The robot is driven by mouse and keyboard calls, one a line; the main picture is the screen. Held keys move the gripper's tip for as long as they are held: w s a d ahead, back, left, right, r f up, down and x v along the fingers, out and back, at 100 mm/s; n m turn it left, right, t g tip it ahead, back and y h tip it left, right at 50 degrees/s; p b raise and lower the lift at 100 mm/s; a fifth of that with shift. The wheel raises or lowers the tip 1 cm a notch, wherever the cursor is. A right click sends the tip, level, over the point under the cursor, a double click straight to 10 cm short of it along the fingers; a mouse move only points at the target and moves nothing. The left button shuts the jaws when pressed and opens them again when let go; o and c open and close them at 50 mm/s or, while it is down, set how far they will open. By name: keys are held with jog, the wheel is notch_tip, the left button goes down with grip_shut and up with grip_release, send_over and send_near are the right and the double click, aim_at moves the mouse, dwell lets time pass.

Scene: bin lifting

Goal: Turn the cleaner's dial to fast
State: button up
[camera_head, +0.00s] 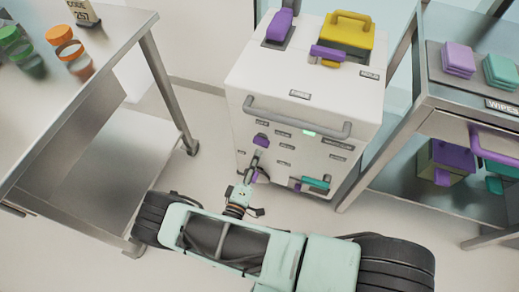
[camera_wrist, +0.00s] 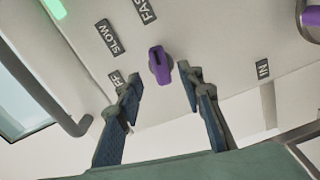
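The cleaner (camera_head: 300,90) is a white cabinet with a grey bar handle. Its purple dial (camera_head: 261,140) sits on the front face below the handle. In the wrist view the dial (camera_wrist: 159,65) is an elongated knob with labels reading SLOW (camera_wrist: 107,36) and FAST (camera_wrist: 146,11), the latter cut by the frame edge. The OFF label (camera_wrist: 115,78) is partly behind a finger. I cannot tell which label the knob points to. My gripper (camera_wrist: 161,80) is open, with one finger on each side of the dial's near end; contact is not visible. It also shows in the head view (camera_head: 257,160).
The bar handle (camera_head: 295,118) crosses the front above the dial. A purple part (camera_wrist: 311,18) lies at the wrist view's right edge. A steel table (camera_head: 90,80) stands left, and a steel shelf unit (camera_head: 440,190) stands right.

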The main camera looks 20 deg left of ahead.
jog(key=s, duration=0.6)
jog(key=shift+a, duration=0.25)
